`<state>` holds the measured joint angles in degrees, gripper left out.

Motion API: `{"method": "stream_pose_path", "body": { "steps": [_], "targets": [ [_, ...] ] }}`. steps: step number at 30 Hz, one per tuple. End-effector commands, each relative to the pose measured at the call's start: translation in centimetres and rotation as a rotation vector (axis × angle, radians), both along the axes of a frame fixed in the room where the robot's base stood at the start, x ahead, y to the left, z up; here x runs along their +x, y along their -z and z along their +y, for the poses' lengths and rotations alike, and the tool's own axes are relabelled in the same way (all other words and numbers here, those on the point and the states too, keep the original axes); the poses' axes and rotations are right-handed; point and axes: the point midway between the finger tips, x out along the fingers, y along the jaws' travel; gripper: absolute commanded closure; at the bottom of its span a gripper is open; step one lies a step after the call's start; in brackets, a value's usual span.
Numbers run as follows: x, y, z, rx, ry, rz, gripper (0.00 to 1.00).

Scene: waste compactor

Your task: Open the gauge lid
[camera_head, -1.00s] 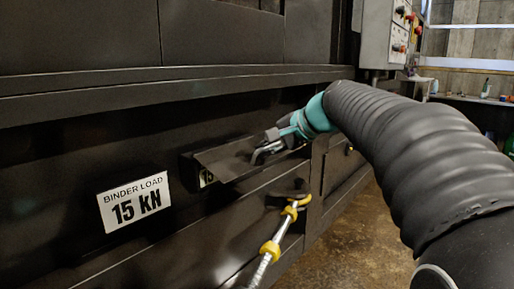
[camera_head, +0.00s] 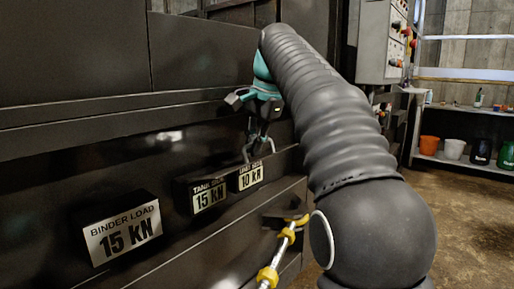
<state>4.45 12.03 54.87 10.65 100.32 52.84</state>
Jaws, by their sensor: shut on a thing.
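The gauge housing (camera_head: 184,197) sits on the dark machine face. Its two plates show uncovered: one reads 15 kN (camera_head: 209,197) and the other reads 10 kN (camera_head: 250,177). The dark lid (camera_head: 214,155) appears swung up behind the plates, but it blends into the dark face and its edges are hard to make out. My gripper (camera_head: 256,152) points down at the right end of the housing, its fingers shut at the lid's edge. The exact contact is hard to see.
A plate reading BINDER LOAD 15 kN (camera_head: 123,234) is at the left. A yellow-ended binder rod (camera_head: 278,254) runs below the housing. A control box (camera_head: 382,40) hangs at upper right. A shelf with buckets (camera_head: 454,149) stands at far right. Floor at right is clear.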

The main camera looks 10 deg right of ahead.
Motion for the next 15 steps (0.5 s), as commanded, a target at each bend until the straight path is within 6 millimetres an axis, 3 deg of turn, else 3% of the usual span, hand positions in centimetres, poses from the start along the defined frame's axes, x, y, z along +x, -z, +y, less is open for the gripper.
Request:
{"method": "stream_pose_path", "body": {
  "steps": [15],
  "targets": [
    [0.09, -0.01, 0.28, -0.014, -0.003, 0.031, 1.00]
  ]
}}
